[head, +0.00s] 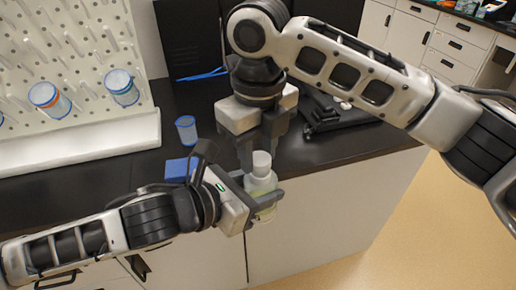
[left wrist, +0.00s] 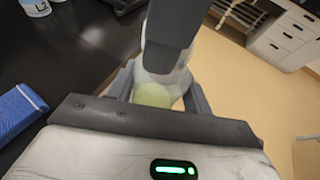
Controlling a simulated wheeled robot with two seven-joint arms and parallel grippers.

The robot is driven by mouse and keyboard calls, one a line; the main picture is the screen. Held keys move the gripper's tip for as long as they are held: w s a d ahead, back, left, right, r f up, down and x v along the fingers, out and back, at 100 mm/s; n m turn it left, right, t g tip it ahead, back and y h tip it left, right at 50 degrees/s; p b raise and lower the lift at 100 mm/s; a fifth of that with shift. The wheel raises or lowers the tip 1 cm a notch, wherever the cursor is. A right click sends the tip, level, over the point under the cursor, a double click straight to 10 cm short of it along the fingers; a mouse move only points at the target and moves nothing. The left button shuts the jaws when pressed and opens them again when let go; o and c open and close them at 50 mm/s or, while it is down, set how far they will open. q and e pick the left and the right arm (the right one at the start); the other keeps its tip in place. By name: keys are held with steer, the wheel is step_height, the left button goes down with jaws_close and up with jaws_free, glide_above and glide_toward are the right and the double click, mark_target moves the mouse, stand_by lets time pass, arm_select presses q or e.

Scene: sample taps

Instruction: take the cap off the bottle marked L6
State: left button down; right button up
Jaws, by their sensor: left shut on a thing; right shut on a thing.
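A small white translucent bottle (head: 262,186) with pale yellow-green liquid stands upright in my left gripper (head: 263,197), in front of the counter edge. My left gripper is shut on its body. The bottle also shows in the left wrist view (left wrist: 158,88); no mark on it can be read. Its white cap (head: 261,159) is at the top. My right gripper (head: 260,157) reaches down from above and is shut on the cap, its fingers partly hiding it. In the left wrist view a dark right finger covers the bottle's top. I cannot tell whether the cap is loose.
A blue block (head: 176,168) lies on the black counter (head: 170,98) beside my left wrist. A white drying rack (head: 70,60) with blue-rimmed containers is at left, a black device (head: 345,112) behind right. Open floor (head: 420,230) lies at right.

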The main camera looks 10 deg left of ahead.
steer(key=shift+r, duration=0.15)
steer(key=shift+r, duration=0.9)
